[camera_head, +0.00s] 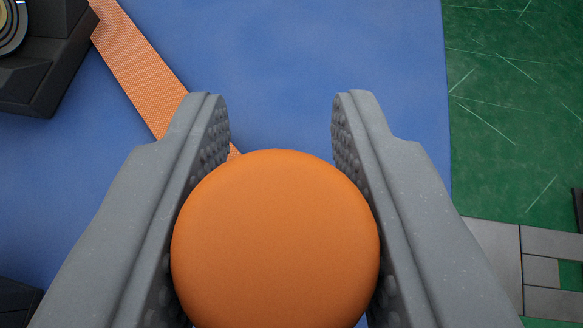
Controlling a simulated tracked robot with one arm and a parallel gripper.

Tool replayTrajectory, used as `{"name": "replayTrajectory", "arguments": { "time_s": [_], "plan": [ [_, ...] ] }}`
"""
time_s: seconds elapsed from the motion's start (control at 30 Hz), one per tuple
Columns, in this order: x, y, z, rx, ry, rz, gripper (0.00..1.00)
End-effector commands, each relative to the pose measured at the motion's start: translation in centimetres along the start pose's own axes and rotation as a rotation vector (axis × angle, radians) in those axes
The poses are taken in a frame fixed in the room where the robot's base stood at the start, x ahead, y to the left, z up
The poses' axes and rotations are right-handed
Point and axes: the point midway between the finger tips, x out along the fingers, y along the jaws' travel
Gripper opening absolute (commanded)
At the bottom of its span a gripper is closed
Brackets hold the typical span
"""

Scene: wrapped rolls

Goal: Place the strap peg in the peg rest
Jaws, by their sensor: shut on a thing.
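My gripper (281,125) is shut on the strap peg (276,240), whose round orange end faces the camera between the two grey fingers. Both padded finger faces touch its sides. An orange woven strap (140,68) runs from behind the peg up to the upper left, toward a black block. The far end of the peg is hidden behind its round end. I cannot identify the peg rest for certain in this view.
A blue surface (290,60) lies below and is mostly clear ahead of the fingers. A black block (45,60) with a round metallic part stands at the upper left. A scratched green surface (515,110) and grey flat pieces (495,255) lie at the right.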

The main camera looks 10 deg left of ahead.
Motion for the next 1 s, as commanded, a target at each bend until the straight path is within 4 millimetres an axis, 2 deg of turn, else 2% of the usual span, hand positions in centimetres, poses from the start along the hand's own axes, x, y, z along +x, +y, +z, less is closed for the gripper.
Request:
{"name": "replayTrajectory", "arguments": {
  "time_s": [0.33, 0.37, 0.43, 0.77, 0.87, 1.0],
  "plan": [
    [0.1, 0.0, 0.2, 0.0, 0.003, 0.001, 0.0],
    [0.2, 0.0, 0.3, 0.0, 0.002, 0.001, 0.31],
    [0.1, 0.0, 0.2, 0.0, 0.003, 0.001, 0.5],
    [0.1, 0.1, 0.1, 0.0, 0.003, 0.001, 0.5],
    [-0.6, 0.1, 0.1, 0.001, 0.002, 0.001, 0.5],
    [-2.4, 0.1, -0.1, 0.002, 0.002, 0.001, 0.5]
  ]
}}
